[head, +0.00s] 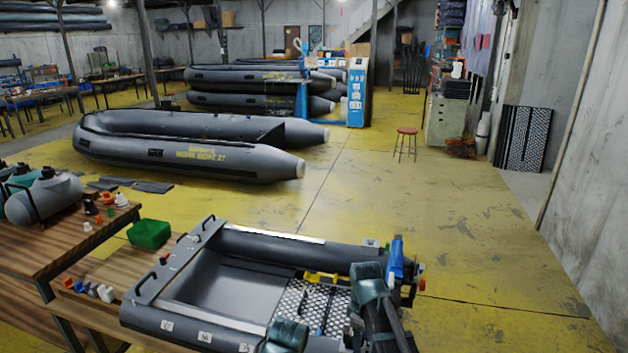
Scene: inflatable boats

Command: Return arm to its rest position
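Dark links with teal joints, parts of my own arms, show at the bottom right of the head view, in front of the small inflatable boat. I cannot make out gripper fingers on either arm. The small grey inflatable boat (245,275) lies in front of me, with a grey floor and a perforated patterned panel (300,305) inside it. A blue upright part (396,262) stands at its right end, with small red and orange pieces beside it. My arm links hide part of the boat's right side.
A wooden workbench (55,235) at the left holds grey tanks, small coloured fittings and a green bin (149,234). A larger boat (190,150) lies behind. A stool (406,138) and a blue machine (357,92) stand farther back. The yellow floor at right is clear.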

